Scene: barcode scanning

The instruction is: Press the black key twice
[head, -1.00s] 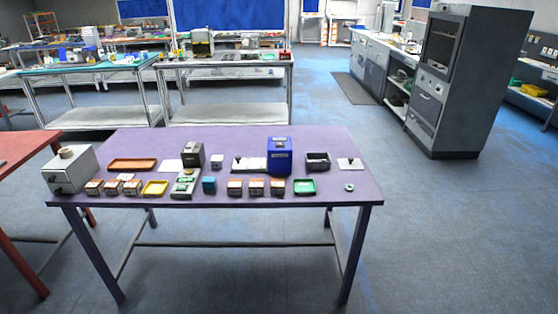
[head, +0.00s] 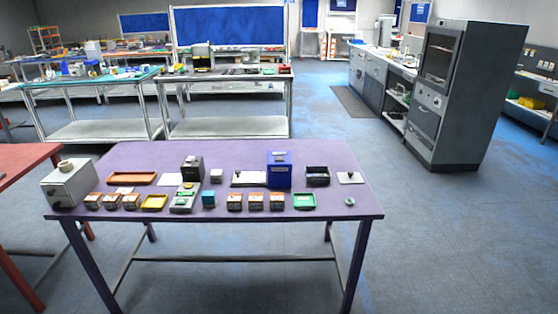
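Everything is small in the head view, and I cannot pick out the black key for certain. A white plate (head: 356,180) with a small dark knob lies at the right end of the purple table (head: 255,155). Another white plate (head: 254,180) with a dark piece at its left end lies against a blue box (head: 279,168). A grey device (head: 184,202) with a green display and a yellow part stands left of centre, in front of a dark box (head: 192,168). My gripper is not in view.
Several small orange-and-white boxes (head: 255,202) line the table front. A yellow tray (head: 154,202), green tray (head: 304,201), brown tray (head: 131,179), black bin (head: 317,177) and white cabinet (head: 67,186) also stand there.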

